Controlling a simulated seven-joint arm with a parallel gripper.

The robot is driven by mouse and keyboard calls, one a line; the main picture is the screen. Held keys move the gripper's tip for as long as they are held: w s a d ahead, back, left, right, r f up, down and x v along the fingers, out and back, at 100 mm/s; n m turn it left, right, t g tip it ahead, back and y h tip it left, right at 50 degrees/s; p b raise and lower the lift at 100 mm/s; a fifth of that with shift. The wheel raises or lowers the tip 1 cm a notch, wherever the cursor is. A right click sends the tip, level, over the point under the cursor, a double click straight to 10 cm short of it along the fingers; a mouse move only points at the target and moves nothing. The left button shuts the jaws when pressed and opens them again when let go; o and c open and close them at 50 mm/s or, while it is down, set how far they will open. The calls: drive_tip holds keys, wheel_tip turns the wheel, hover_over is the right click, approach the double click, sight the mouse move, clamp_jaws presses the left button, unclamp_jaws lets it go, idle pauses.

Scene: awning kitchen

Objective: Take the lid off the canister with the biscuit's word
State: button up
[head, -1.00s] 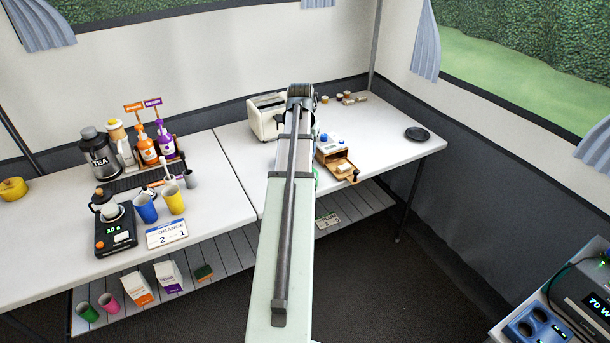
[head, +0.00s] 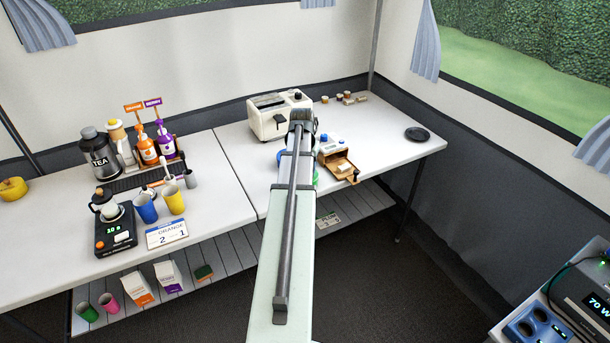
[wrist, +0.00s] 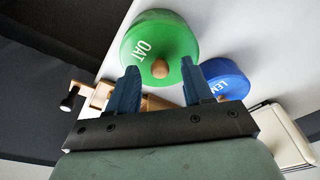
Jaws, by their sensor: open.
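A green canister lid (wrist: 140,45) marked "OAT" with a round wooden knob (wrist: 161,69) fills the top middle of the wrist view. A blue canister lid (wrist: 232,82) beside it on the right shows the letters "LEM"; the rest is hidden. My gripper (wrist: 160,72) is open, its two blue fingers pointing at the green lid, with the knob between their tips in the picture. I cannot tell whether they touch it. In the head view, my arm hides most of the canisters; slivers of green (head: 316,178) and blue (head: 281,155) show. I see no readable biscuit.
A small wooden box with an open front (head: 338,160) stands right of my arm. A cream toaster (head: 280,112) stands behind it. A black round plate (head: 417,134) lies at the right table end.

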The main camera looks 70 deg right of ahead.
drive_tip(key=shift+f, duration=0.3)
drive_tip(key=shift+c, duration=0.5)
clamp_jaws()
drive_tip(key=shift+r, duration=0.15)
